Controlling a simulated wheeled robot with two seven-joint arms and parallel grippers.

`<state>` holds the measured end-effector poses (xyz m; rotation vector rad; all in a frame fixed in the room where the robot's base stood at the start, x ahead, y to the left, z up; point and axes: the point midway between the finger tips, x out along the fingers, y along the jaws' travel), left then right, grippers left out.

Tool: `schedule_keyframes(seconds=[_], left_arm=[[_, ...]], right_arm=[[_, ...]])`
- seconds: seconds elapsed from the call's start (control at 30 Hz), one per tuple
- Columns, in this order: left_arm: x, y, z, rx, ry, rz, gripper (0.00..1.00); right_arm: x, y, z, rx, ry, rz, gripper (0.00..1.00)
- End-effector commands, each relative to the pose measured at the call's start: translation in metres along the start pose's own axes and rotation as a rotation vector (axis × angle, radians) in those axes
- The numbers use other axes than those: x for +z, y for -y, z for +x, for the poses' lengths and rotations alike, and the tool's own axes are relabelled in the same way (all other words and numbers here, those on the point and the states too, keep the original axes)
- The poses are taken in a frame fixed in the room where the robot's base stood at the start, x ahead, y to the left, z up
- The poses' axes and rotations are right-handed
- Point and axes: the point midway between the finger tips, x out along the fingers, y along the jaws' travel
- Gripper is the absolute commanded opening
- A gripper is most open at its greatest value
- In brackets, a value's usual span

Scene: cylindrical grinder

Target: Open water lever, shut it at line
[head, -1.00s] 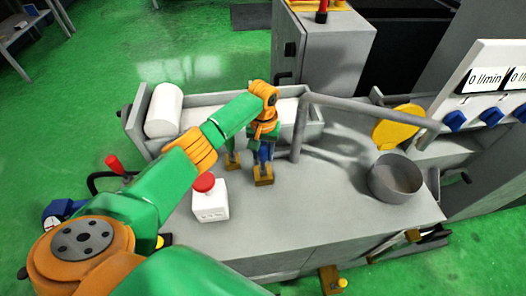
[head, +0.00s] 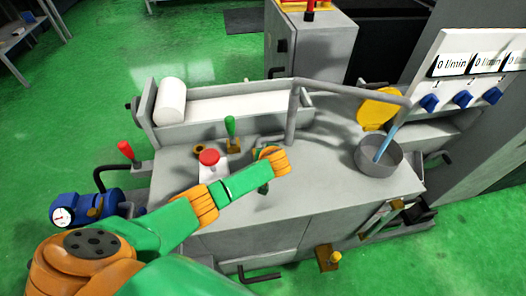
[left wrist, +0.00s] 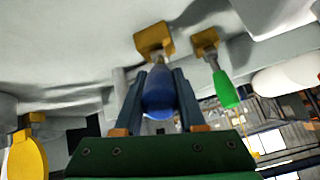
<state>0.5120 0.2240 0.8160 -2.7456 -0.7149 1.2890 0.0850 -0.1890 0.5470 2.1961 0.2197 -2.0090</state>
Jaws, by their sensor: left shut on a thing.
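My left gripper (left wrist: 158,88) is shut around the blue lever handle (left wrist: 158,100), which rises from a brass base (left wrist: 153,40). In the head view my own wrist hides the blue lever and my fingertips. A green lever stands beside it in the head view (head: 230,127) and left wrist view (left wrist: 226,92), untouched. A blue water stream (head: 387,143) runs from the grey pipe (head: 350,91) into the round grey pot (head: 367,160). The water level and any line inside the pot cannot be made out. My right gripper is not in view.
A white box with a red button (head: 209,157) stands left of my wrist. A red lever (head: 126,150) and blue pump (head: 85,207) are at the left. A yellow disc (head: 380,108) is behind the pot. Blue knobs (head: 463,98) sit under displays reading 0 l/min.

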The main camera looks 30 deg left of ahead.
Motion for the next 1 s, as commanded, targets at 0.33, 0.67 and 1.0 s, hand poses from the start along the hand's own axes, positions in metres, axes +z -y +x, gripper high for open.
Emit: schedule_keyframes(seconds=[0.33, 0.67, 1.0], left_arm=[[0.016, -0.005, 0.004, -0.045, -0.135, 0.001, 0.00], [0.018, -0.005, 0.003, -0.057, -0.167, 0.001, 0.00], [0.018, -0.005, 0.003, -0.058, -0.166, 0.001, 0.55]], right_arm=[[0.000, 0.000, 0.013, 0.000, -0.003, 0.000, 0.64], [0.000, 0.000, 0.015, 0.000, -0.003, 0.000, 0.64], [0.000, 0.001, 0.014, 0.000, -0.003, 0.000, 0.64]])
